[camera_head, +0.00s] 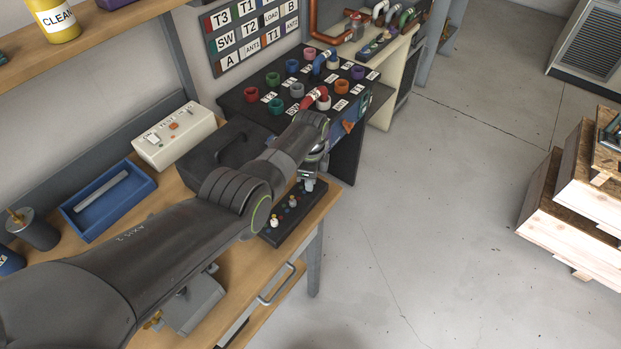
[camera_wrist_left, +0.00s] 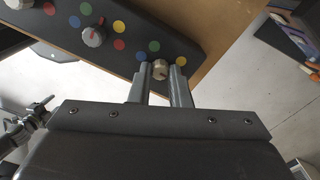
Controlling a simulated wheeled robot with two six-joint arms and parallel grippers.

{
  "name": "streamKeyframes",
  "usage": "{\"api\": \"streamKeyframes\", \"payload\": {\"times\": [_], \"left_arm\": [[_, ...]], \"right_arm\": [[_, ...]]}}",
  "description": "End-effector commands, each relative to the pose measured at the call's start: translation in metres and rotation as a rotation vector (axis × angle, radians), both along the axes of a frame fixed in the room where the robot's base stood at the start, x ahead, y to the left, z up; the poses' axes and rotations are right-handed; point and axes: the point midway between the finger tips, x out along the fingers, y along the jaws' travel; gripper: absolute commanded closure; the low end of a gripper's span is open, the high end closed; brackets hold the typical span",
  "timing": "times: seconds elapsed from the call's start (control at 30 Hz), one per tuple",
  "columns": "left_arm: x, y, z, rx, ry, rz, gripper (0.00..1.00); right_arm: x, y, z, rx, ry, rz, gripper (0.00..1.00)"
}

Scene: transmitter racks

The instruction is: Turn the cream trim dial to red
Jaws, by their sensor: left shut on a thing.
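The cream trim dial (camera_wrist_left: 160,69) sits near one end of a dark dial panel (camera_wrist_left: 60,33) in the left wrist view. My left gripper (camera_wrist_left: 165,72) is shut on this dial, one finger on each side. I cannot tell which dot the dial points to. In the head view the panel (camera_head: 275,239) lies at the bench's right end, with my left gripper (camera_head: 309,180) pointing down at its far end. My right gripper is not in view.
A grey dial (camera_wrist_left: 93,36) stands beside the cream one. A black board with coloured sockets (camera_head: 262,97) is behind the arm. A blue tray (camera_head: 85,225) and a cream switch box (camera_head: 172,138) are on the bench. The floor at right is free up to wooden crates (camera_head: 570,215).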

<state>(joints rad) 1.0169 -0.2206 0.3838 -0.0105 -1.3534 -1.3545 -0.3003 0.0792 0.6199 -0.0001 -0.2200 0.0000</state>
Motion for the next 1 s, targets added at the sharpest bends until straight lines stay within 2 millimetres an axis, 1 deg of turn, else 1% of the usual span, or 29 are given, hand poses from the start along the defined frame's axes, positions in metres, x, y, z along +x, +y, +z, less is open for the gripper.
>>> {"api": "streamKeyframes", "payload": {"times": [0.07,0.1,0.23,0.27,0.53,0.67,0.77,0.87,1.0], "left_arm": [[0.002,0.0,0.002,-0.001,-0.006,0.001,1.0],[0.002,0.0,0.002,-0.001,-0.006,0.001,0.81],[0.002,0.0,0.002,-0.001,-0.005,0.001,0.64],[0.001,0.0,0.001,-0.001,-0.004,0.001,0.61],[0.001,0.0,0.001,0.0,-0.002,0.001,0.61],[0.001,-0.001,0.008,-0.002,-0.004,0.001,0.61],[0.001,-0.001,0.019,-0.002,-0.004,0.001,0.61],[0.001,0.0,0.035,-0.002,-0.006,0.001,0.61],[0.001,-0.001,0.054,-0.002,-0.005,0.001,0.61]], "right_arm": [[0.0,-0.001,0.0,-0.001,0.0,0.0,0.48],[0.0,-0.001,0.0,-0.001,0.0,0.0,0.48],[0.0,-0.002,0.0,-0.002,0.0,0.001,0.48],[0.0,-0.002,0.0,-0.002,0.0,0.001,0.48],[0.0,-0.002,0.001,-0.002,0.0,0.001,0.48],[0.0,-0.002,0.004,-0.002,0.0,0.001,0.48],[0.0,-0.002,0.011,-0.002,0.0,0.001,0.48],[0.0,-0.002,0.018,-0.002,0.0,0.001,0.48],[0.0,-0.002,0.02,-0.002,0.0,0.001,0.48]]}}
